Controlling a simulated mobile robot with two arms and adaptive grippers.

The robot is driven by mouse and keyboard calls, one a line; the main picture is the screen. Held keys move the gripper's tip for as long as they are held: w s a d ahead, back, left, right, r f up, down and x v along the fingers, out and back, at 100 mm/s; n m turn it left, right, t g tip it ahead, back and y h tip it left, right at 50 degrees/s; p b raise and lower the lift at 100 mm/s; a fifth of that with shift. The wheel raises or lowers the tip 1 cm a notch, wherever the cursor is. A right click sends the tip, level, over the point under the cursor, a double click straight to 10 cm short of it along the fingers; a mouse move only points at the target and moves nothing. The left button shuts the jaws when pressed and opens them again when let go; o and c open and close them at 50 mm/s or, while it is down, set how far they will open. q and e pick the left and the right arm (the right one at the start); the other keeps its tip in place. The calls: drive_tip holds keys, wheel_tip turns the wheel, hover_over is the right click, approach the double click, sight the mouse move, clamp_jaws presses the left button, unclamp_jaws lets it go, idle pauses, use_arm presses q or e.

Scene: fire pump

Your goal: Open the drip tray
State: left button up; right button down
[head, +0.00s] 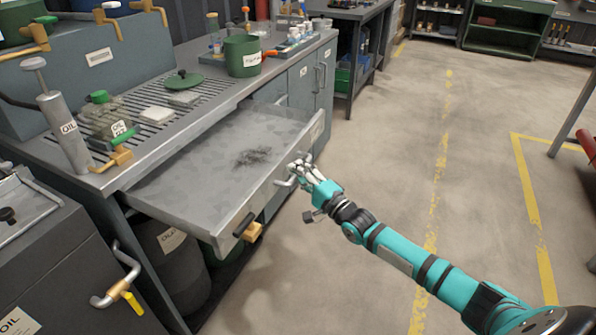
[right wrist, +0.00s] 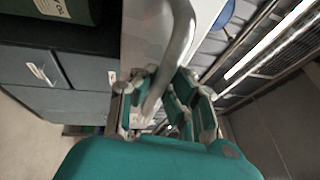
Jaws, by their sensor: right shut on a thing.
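The drip tray (head: 180,180) is a wide, shallow metal drawer under the grated worktop. It is pulled well out toward the aisle, with a dark patch of debris on its floor. My right gripper (head: 302,171) is at the tray's front and shut on its curved metal handle (head: 283,183). In the right wrist view the handle (right wrist: 176,50) passes between the fingers of the right gripper (right wrist: 165,105). A small brass valve with a black knob (head: 248,228) sits at the tray's near front corner. My left gripper is not in view.
The grated worktop (head: 225,85) holds an oil pump (head: 62,130), a green lid (head: 183,80) and a green pot (head: 242,56). An oil cabinet (head: 60,265) with a pipe and yellow valve stands at the lower left. The floor (head: 400,150) right of the tray is clear.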

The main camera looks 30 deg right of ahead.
drive_tip(key=c, duration=1.3)
unclamp_jaws()
drive_tip(key=shift+f, duration=0.1)
drive_tip(key=shift+c, duration=0.2)
drive_tip(key=v, duration=1.2)
